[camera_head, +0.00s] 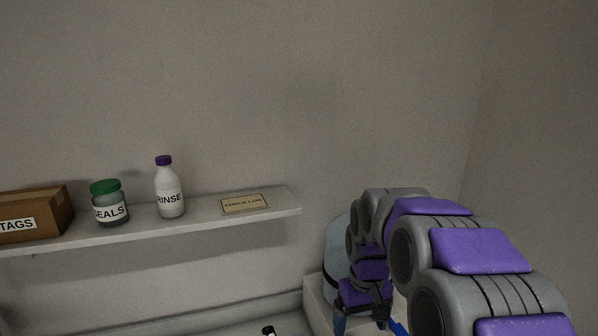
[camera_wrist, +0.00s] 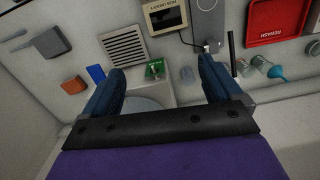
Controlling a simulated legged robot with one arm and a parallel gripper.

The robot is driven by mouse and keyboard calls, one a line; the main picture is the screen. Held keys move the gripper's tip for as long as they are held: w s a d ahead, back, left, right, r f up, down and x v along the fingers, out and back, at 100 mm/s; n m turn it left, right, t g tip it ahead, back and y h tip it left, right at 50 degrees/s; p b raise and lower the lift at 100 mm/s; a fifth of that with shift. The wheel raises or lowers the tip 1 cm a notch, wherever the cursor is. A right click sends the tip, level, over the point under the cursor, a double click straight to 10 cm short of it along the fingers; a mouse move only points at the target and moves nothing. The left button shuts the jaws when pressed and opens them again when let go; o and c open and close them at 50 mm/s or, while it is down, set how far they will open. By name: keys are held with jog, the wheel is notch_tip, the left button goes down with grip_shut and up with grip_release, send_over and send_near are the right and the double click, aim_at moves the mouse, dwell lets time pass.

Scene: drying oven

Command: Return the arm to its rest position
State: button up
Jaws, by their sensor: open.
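My arm reaches in from the lower right of the head view, its grey and purple links bent downward. My gripper shows at the bottom of the wrist view as two dark blue fingers (camera_wrist: 160,82), spread wide with nothing between their tips. In the head view the gripper end is low, near the bottom edge and mostly cut off. A pale rounded object (camera_head: 336,260) stands behind the arm, partly hidden by it.
A wall shelf (camera_head: 140,226) holds a TAGS box (camera_head: 35,212), a green-lidded jar (camera_head: 109,204), a RINSE bottle (camera_head: 170,188) and a small sign (camera_head: 244,204). The wrist view shows a vent grille (camera_wrist: 124,46), a red tray (camera_wrist: 274,20) and small glassware (camera_wrist: 262,66). The wall above the shelf is clear.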

jog(key=s+f+m, duration=0.1)
jog(key=s+f, duration=0.1)
jog(key=s, duration=1.3)
jog(key=s+f+m+g+b, duration=0.1)
jog(key=s+f, duration=0.1)
jog(key=s, duration=1.4)
jog(key=shift+s+d+m, duration=0.15)
jog(key=shift+d+m, duration=0.25)
jog(key=shift+d, duration=0.05)
